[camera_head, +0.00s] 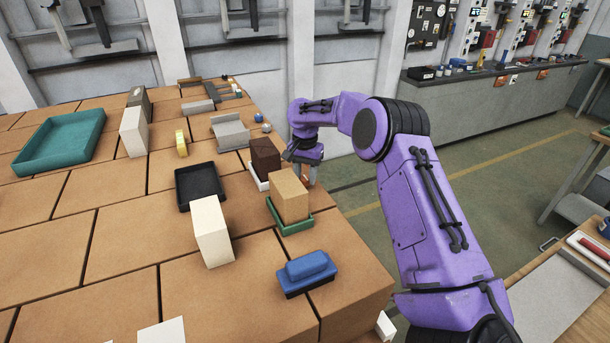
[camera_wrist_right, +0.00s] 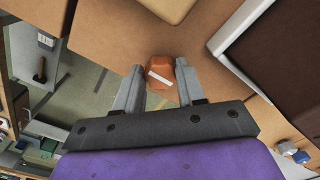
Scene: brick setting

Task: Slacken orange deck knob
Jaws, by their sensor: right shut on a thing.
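The orange deck knob (camera_wrist_right: 161,73) shows in the right wrist view at the edge of the brown deck, with a white bar mark on its top. My right gripper (camera_wrist_right: 160,86) has one finger on each side of it and is shut on it. In the head view my right gripper (camera_head: 309,173) points down at the deck's right edge, beside the dark brown block (camera_head: 265,156). The knob cannot be made out in the head view. My left gripper is not in view.
Near my right gripper stand a tan block (camera_head: 289,195) in a green tray (camera_head: 294,226) and a white tray (camera_head: 257,178) under the dark brown block. A blue lidded box (camera_head: 307,272) sits nearer. The floor beyond the deck's right edge is open.

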